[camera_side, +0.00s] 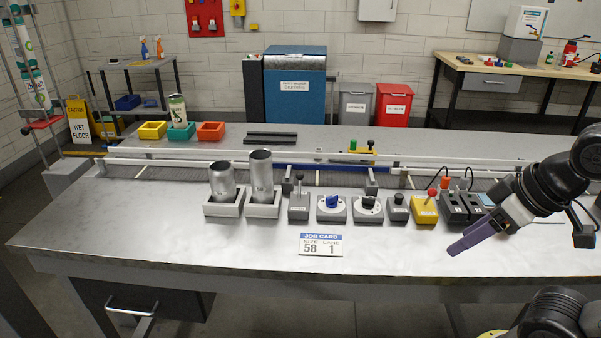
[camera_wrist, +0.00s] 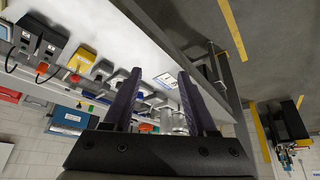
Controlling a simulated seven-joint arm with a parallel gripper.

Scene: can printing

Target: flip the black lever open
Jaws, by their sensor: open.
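A grey box with an upright black-knobbed lever (camera_side: 299,187) stands in the row of controls, right of two metal cans. A smaller grey box with a short black knob (camera_side: 397,200) stands further right. Two dark boxes with small upright levers (camera_side: 455,206) are at the row's right end. I cannot tell which of these is the task's black lever. My gripper (camera_side: 455,249) is above the right part of the table, in front of the row, with purple fingers. In the wrist view my gripper (camera_wrist: 160,75) is open and empty, its fingers apart with controls and cans beyond.
The metal cans (camera_side: 262,176) sit in grey holders at left. A job card (camera_side: 321,245) lies in front. The table's front is otherwise clear.

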